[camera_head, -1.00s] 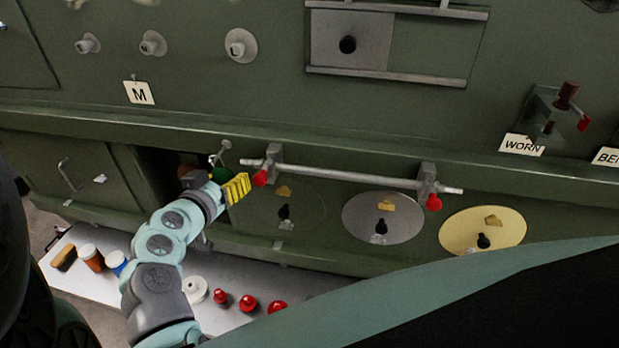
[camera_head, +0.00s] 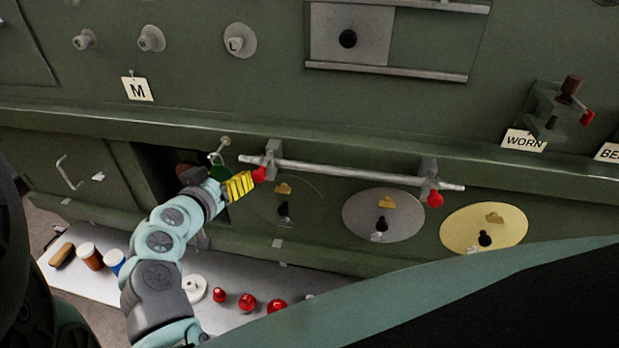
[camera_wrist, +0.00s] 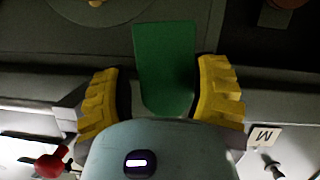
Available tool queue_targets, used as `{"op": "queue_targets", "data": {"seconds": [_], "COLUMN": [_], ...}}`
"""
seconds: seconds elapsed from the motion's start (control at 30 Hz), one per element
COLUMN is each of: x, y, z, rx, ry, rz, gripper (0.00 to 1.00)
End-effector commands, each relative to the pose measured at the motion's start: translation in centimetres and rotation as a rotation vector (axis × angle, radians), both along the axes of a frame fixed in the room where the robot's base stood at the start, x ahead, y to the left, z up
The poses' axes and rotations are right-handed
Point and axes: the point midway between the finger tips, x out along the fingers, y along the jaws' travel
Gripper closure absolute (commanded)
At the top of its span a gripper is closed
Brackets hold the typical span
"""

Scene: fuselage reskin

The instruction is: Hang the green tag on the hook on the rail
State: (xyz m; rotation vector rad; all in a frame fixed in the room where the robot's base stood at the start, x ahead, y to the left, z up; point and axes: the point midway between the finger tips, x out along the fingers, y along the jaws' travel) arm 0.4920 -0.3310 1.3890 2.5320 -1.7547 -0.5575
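The green tag (camera_head: 218,172) is at the hook (camera_head: 224,142) on the rail, with a pale loop at its top. The loop looks to be at the hook, but I cannot tell how they engage. In the wrist view the green tag (camera_wrist: 165,62) lies between my gripper's yellow fingers, with a narrow gap on each side. My gripper (camera_head: 240,186) is open, just right of and below the tag in the head view. Its fingers also show in the wrist view (camera_wrist: 162,85). My gripper partly hides the tag in the head view.
A metal bar (camera_head: 350,172) with red knobs runs just right of my gripper. An M label (camera_head: 137,89) hangs to the upper left. Round plates (camera_head: 383,228) sit below the bar. A white shelf (camera_head: 215,325) below holds red knobs and cups.

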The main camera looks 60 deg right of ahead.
Motion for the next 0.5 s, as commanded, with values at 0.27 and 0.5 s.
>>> {"op": "queue_targets", "data": {"seconds": [0.27, 0.5], "x": [0.01, 0.02], "y": [0.02, 0.18], "z": [-0.01, 0.03], "rx": [0.000, 0.000], "ry": [0.000, 0.001], "rz": [0.000, 0.002], "gripper": [0.16, 0.16]}}
